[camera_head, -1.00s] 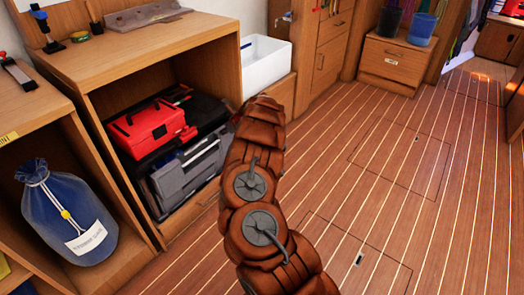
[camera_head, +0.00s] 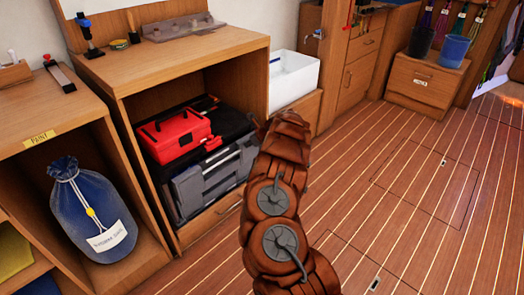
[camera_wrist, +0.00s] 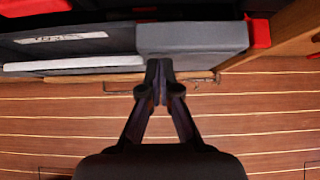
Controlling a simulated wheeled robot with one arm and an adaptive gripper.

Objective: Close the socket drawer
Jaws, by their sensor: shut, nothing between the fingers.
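A wooden drawer front (camera_head: 205,230) with a small handle lies low in the cabinet, under the grey case, at floor level in the head view. No label shows it to be the socket drawer, and I cannot tell how far it stands out. In the wrist view my gripper (camera_wrist: 159,68) is shut and empty, its fingertips over the edge of the grey case (camera_wrist: 192,38). A thin wooden edge with a handle-like bar (camera_wrist: 190,80) runs just below the tips; I cannot tell whether they touch it. My arm hides the gripper in the head view.
A red toolbox (camera_head: 175,135) and a grey case (camera_head: 215,180) fill the cabinet shelf. A blue bag (camera_head: 90,215) stands in the left cubby. A white bin (camera_head: 295,80) is behind my arm. The plank floor (camera_head: 400,200) at right is clear.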

